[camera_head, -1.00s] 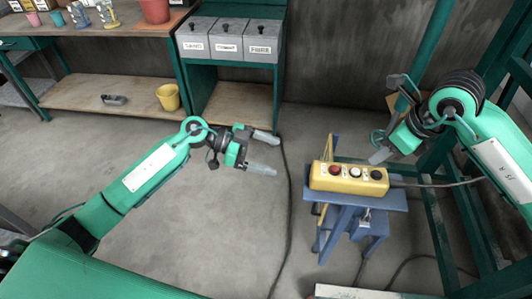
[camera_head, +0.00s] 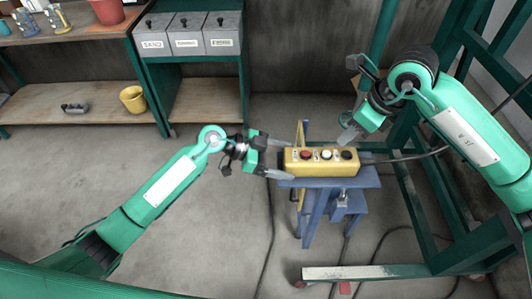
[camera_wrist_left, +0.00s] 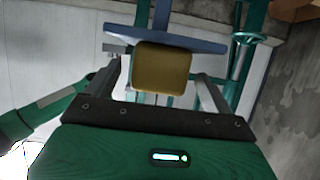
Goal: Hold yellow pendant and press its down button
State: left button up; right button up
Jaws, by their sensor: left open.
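The yellow pendant (camera_head: 322,168) lies on a blue stand (camera_head: 340,184) in the head view, with a red, a white and a black button on top. Its cable runs off to the right. My left gripper (camera_head: 282,160) is open at the pendant's left end, one finger on each side of that end. In the left wrist view the pendant's end face (camera_wrist_left: 160,68) shows between the two fingers (camera_wrist_left: 158,90); contact cannot be told. My right gripper (camera_head: 352,106) is above and behind the pendant's right end, apart from it; its finger gap is unclear.
A green steel frame (camera_head: 415,215) stands to the right of the stand, with cables on the floor. Grey labelled bins (camera_head: 188,38) and a shelf with a yellow bucket (camera_head: 133,99) are at the back left. The floor at the left front is clear.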

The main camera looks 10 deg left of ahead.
pick_arm(q)
jog(key=shift+w+d+f, duration=0.1)
jog(key=shift+d+f, duration=0.1)
jog(key=shift+d, duration=0.4)
jog(key=c, duration=1.3)
pick_arm(e)
grip_shut()
dwell(0.4)
